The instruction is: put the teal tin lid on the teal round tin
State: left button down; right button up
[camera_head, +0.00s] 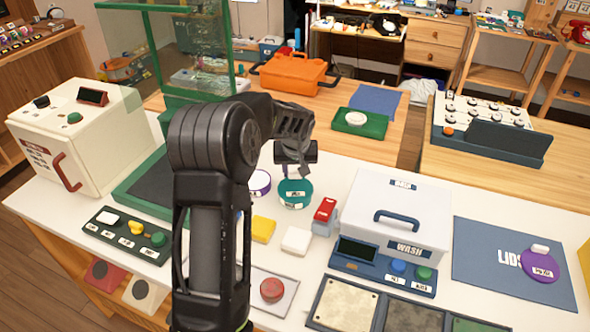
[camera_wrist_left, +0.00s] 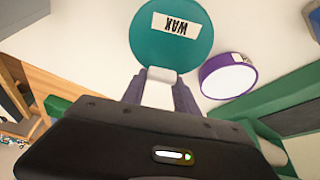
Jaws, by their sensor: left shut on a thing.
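My left gripper (camera_head: 294,174) is shut on the white knob (camera_wrist_left: 160,88) of the teal tin lid (camera_wrist_left: 172,34). The lid bears a white label reading WAX. In the head view the gripper points down over a teal round shape (camera_head: 295,193) with a white label, in the middle of the white table. The teal round tin cannot be told apart from the lid there, and in the wrist view the lid hides whatever is below it. I cannot tell whether lid and tin touch. My right gripper is not in view.
A purple-rimmed round tin (camera_head: 260,183) stands just left of the teal shape, close by in the wrist view (camera_wrist_left: 228,76). A yellow block (camera_head: 263,229), a white block (camera_head: 296,240) and a red-topped block (camera_head: 325,209) are near. A purple lid (camera_head: 540,265) lies on the blue LIDS mat (camera_head: 485,265).

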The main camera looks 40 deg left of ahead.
aim_at(296, 187)
pick_arm(q)
jog(key=shift+f, duration=0.25)
jog(key=c, duration=0.9)
grip_release()
jog(key=shift+r, duration=0.1)
jog(key=shift+c, duration=0.2)
jog(key=shift+r, duration=0.1)
jog(key=shift+r, duration=0.2)
jog(key=shift+s+d+r, duration=0.1)
jog(key=shift+r, duration=0.2)
jog(key=b+v, duration=0.1)
jog(key=v, duration=1)
jog(key=shift+b, duration=0.3)
jog(key=shift+d, duration=0.1)
